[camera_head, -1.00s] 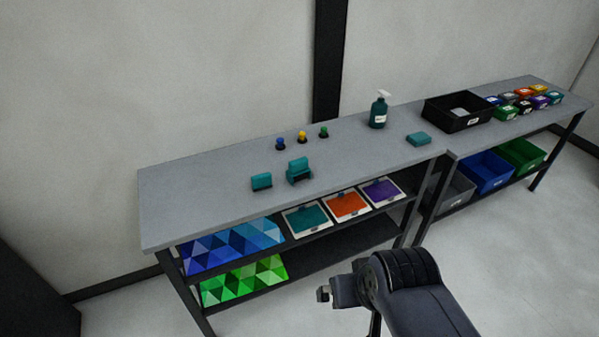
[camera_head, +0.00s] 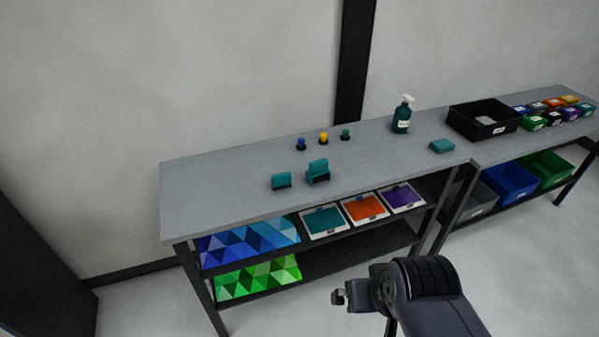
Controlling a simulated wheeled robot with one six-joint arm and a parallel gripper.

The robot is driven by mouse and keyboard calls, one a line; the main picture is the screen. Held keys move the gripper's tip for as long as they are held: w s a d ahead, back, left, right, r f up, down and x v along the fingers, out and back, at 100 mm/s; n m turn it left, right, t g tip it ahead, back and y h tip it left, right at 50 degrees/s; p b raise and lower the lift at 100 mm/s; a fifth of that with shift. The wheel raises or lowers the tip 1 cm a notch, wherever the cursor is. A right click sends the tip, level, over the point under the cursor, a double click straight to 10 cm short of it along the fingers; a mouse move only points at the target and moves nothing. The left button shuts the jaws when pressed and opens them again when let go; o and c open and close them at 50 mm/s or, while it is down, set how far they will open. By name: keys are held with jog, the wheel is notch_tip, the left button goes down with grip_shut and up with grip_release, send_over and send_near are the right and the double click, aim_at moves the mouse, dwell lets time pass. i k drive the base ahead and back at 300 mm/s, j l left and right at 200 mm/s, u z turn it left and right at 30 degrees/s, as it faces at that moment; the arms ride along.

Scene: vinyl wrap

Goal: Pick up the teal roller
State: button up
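A teal piece that looks like the roller (camera_head: 318,169) sits in a dark stand on the grey bench, near the front edge. A smaller teal block (camera_head: 281,181) stands just left of it, apart from it. My arm (camera_head: 425,290) shows at the bottom, in front of the bench and well away from the teal pieces. A small dark end part (camera_head: 339,297) sticks out to its left. My gripper's fingers cannot be made out, so open or shut does not show.
The bench (camera_head: 215,190) has free room at its left. Three small coloured knobs (camera_head: 323,138), a spray bottle (camera_head: 402,118) and a flat teal block (camera_head: 442,146) stand on it. A black bin (camera_head: 452,118) and several coloured boxes (camera_head: 555,105) are at the right.

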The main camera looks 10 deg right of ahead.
aim_at(317, 167)
jog(key=u, duration=4.5)
jog(key=z, duration=4.45)
jog(key=i+j+z, duration=0.1)
jog(key=i+j, duration=0.2)
jog(key=i, duration=0.15)
